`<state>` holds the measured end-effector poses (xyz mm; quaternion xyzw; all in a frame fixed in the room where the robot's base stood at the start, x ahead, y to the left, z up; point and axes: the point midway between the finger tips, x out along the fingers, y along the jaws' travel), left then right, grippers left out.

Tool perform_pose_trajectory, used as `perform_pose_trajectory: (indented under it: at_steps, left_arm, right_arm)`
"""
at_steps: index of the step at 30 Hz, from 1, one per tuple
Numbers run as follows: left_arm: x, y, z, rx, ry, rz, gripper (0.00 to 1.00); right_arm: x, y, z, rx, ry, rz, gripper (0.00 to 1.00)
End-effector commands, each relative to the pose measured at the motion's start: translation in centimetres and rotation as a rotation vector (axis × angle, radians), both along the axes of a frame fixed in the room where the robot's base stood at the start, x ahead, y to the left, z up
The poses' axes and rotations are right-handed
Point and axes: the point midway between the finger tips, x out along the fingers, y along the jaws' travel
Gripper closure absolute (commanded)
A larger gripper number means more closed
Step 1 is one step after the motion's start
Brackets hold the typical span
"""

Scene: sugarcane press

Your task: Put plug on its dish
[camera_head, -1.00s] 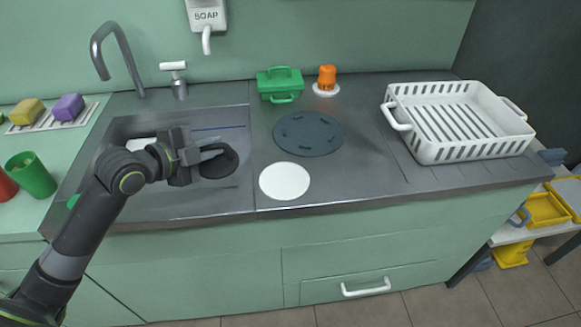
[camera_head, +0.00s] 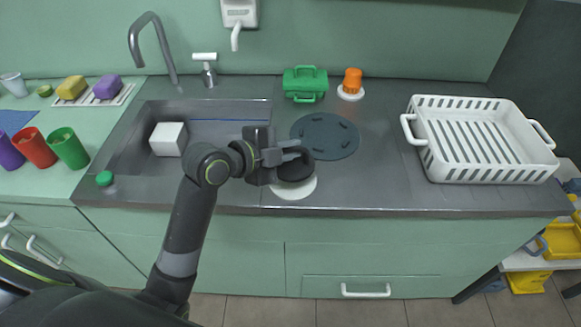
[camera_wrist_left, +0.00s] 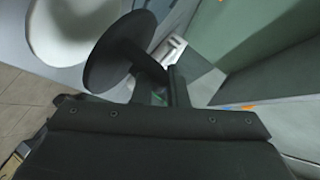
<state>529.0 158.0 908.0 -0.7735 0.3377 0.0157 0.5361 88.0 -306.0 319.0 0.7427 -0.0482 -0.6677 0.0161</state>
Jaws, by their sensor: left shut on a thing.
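The plug (camera_head: 296,170) is a black disc with a stem. My left gripper (camera_head: 286,156) is shut on it. In the head view it is over the white round dish (camera_head: 294,192) on the counter just right of the sink, and hides the dish's far part. In the left wrist view the plug (camera_wrist_left: 118,50) shows its disc and stem, with the stem at my fingers (camera_wrist_left: 168,88). The dish (camera_wrist_left: 68,28) shows beside it there, and the disc appears apart from it. My right gripper is not in view.
The sink (camera_head: 225,135) holds a white block (camera_head: 168,139). A dark round mat (camera_head: 325,136) lies behind the dish. A green box (camera_head: 305,83) and an orange object (camera_head: 352,80) stand at the back. A white rack (camera_head: 480,140) is at the right. The counter between mat and rack is clear.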

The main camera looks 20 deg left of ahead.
Motion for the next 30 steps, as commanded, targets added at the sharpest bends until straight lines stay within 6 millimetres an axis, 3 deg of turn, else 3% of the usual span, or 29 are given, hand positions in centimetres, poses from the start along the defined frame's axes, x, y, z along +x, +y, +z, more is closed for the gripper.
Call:
perform_pose_trajectory:
  at_steps: [12,23,24,28,30]
  left_arm:
    - [0.0,0.0,-4.9,-0.001,0.001,0.0,1.0]
    - [0.0,0.0,-5.3,0.0,-0.002,0.0,1.0]
    - [0.0,0.0,-5.2,0.0,-0.002,0.0,0.85]
    - [0.0,0.0,-5.2,0.0,-0.002,0.0,0.68]
    - [0.0,0.0,-5.2,0.0,-0.001,0.0,0.65]
  right_arm:
    - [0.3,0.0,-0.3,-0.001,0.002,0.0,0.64]
    - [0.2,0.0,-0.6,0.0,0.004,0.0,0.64]
    - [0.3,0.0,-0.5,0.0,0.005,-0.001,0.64]
    - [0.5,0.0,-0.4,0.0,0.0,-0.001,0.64]
    - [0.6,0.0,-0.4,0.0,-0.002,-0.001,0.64]
